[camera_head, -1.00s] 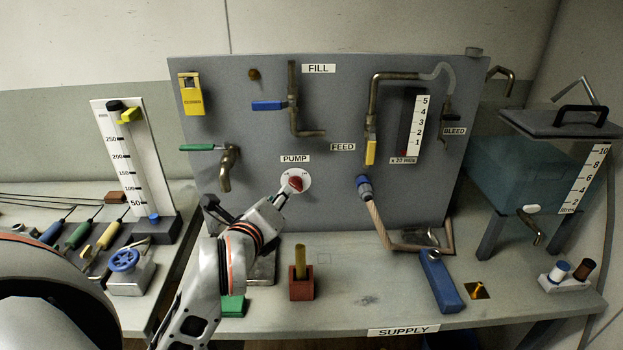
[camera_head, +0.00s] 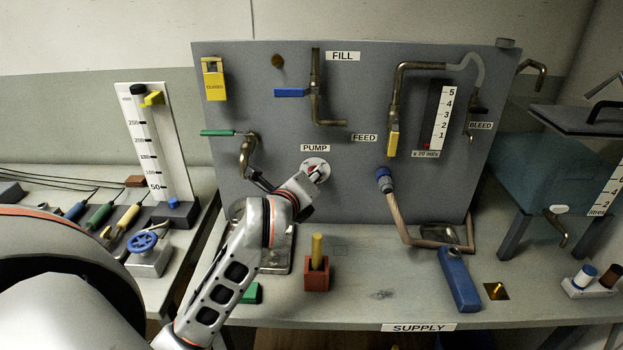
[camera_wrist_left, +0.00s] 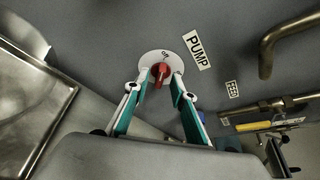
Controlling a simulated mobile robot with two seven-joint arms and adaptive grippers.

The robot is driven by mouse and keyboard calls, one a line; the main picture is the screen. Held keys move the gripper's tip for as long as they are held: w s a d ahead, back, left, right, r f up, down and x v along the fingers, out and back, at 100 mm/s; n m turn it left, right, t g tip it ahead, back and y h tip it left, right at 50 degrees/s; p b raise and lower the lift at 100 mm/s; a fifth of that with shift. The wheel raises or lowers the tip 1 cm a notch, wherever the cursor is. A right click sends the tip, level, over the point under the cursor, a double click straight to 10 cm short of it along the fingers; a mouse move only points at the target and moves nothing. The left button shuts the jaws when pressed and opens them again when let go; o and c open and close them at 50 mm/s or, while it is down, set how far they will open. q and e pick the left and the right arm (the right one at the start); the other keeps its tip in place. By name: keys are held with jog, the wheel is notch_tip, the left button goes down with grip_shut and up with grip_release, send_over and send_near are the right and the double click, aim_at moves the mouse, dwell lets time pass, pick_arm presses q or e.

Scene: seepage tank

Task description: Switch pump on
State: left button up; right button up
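The red pump knob (camera_wrist_left: 160,71) sits on a round white dial (camera_wrist_left: 152,58) on the grey panel, beside the PUMP label (camera_wrist_left: 197,49). In the head view the dial (camera_head: 316,165) lies just under the PUMP label (camera_head: 315,148). My left gripper (camera_wrist_left: 161,79) is at the dial, with one finger on each side of the knob. The fingers look spread, with narrow gaps beside the knob; firm contact is not visible. In the head view my left gripper (camera_head: 311,180) partly hides the knob. My right gripper is not in view.
A green-handled tap (camera_head: 217,133) projects from the panel left of the dial. A blue-ended hose (camera_head: 386,182) is to the right. A red block with a yellow peg (camera_head: 317,278) stands on the bench below. The panel around the dial is mostly clear.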

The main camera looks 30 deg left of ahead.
pick_arm(q)
jog(key=shift+c, duration=0.4)
grip_shut()
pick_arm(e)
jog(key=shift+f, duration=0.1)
pick_arm(q)
jog(key=shift+r+p, duration=0.1)
jog(key=shift+p, duration=0.2)
jog(key=shift+w+d+m+g+y+p, duration=0.15)
jog(key=shift+m+g+y+p, duration=0.55)
jog(key=shift+m+y, duration=0.95)
jog(key=shift+w+d+m+g+y+p, duration=0.1)
jog(key=shift+d+m+g+y+p, duration=0.4)
jog(key=shift+m, duration=1.9)
jog(key=shift+w+m+g+y+p, duration=0.1)
jog(key=shift+m+g+y+p, duration=0.8)
jog(key=shift+m+y, duration=0.85)
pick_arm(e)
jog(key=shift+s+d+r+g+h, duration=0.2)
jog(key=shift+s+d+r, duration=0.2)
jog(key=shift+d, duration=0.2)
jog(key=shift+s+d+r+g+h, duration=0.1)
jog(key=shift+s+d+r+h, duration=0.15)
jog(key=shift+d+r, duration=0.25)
pick_arm(q)
jog(key=shift+m+h, duration=0.3)
jog(key=shift+m, duration=0.1)
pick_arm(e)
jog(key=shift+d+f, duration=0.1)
